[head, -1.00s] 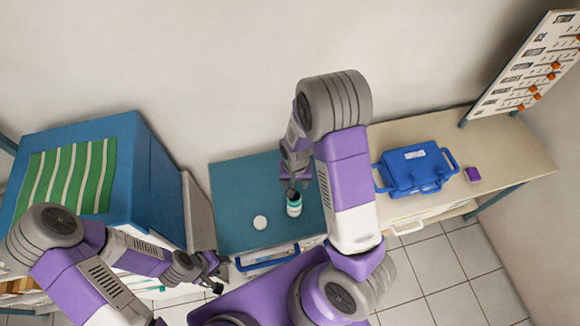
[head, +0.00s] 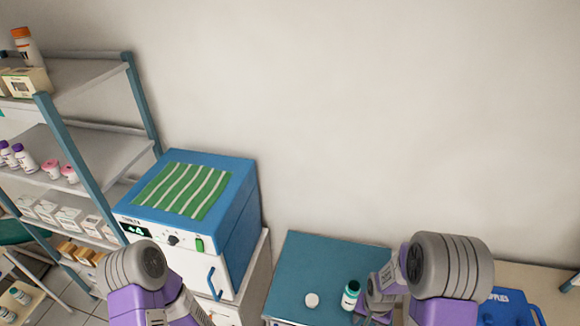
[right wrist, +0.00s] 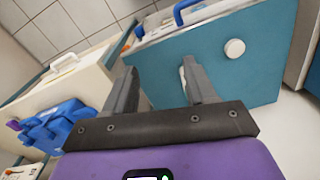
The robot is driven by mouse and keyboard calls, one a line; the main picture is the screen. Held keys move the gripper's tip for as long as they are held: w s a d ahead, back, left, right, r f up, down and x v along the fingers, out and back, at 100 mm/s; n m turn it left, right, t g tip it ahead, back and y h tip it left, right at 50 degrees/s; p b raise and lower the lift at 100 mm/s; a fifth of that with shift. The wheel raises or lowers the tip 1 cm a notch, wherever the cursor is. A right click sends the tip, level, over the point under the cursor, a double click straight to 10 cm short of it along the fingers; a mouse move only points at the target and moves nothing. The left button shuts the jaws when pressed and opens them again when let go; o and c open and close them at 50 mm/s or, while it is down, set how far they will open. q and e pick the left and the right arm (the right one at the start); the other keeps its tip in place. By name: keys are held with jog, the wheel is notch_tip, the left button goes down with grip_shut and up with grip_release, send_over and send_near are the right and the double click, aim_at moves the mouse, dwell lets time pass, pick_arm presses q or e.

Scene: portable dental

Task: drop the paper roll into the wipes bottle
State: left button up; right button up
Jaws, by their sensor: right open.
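A small white bottle with a teal cap and label, which looks like the wipes bottle (head: 351,295), stands upright on the teal cabinet top. A flat white disc (head: 312,300) lies to its left; it also shows in the right wrist view (right wrist: 234,48). I cannot tell what the disc is. I cannot make out a paper roll. My right gripper (right wrist: 160,72) is open, with nothing seen held between its fingers. In the head view it is partly hidden beside the bottle. A white sliver by one finger is too covered to name. My left gripper is out of view.
The teal cabinet top (head: 325,262) is otherwise clear. A blue sterilizer box (head: 238,215) with a green striped cloth (head: 182,190) stands to its left. Shelves (head: 90,85) with bottles and boxes are at far left. A blue case (head: 505,308) sits at the right.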

pick_arm(q)
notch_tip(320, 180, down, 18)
jog(key=b, duration=1.7)
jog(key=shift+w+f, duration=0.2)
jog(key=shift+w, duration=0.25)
pick_arm(e)
jog(key=s+a+f+n+y, duration=0.1)
jog(key=s+a+f, duration=0.2)
jog(key=f, duration=0.6)
jog(key=s+a+f+y, duration=0.1)
jog(key=s+a+f, duration=0.2)
jog(key=f, duration=0.6)
jog(key=s+a+f+n+y, duration=0.1)
jog(key=s+a+f, duration=0.3)
jog(key=f, duration=0.5)
jog(key=a+y, duration=0.1)
jog(key=a, duration=0.1)
jog(key=shift+a+n, duration=0.3)
